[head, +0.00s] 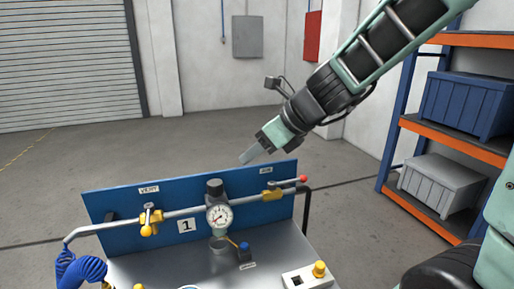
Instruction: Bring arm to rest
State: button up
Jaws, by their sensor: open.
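My gripper (254,152) is in the middle of the head view, at the end of my arm, which comes down from the upper right. Its jaws are open and nothing shows between them. In the picture it appears just above the top edge of the blue panel (131,207). A yellow valve handle (147,229) sits on the pipe at the left, below a "VENT" label. Another yellow valve (272,195) with a red-tipped lever (302,179) sits at the right end of the pipe. The gripper does not appear to touch either valve.
A round gauge (219,216) stands mid-pipe. A blue hose (80,270) coils at left. An orange-and-blue shelf (437,136) holds bins at right. Open floor lies behind.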

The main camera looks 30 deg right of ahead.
jog(key=s+a+f+n+g, duration=0.55)
jog(key=s+a+n, duration=0.55)
jog(key=n, duration=0.6)
jog(key=s+a+f+n+g+h, duration=0.1)
jog(key=s+f+n+h, duration=0.1)
jog(key=s+n, duration=0.4)
jog(key=s+a+f+n+g+h, duration=0.1)
jog(key=s+n, duration=0.4)
jog(key=n, duration=0.9)
jog(key=shift+s+f+h, duration=0.35)
jog(key=shift+f+h, duration=0.25)
jog(key=shift+f, duration=0.2)
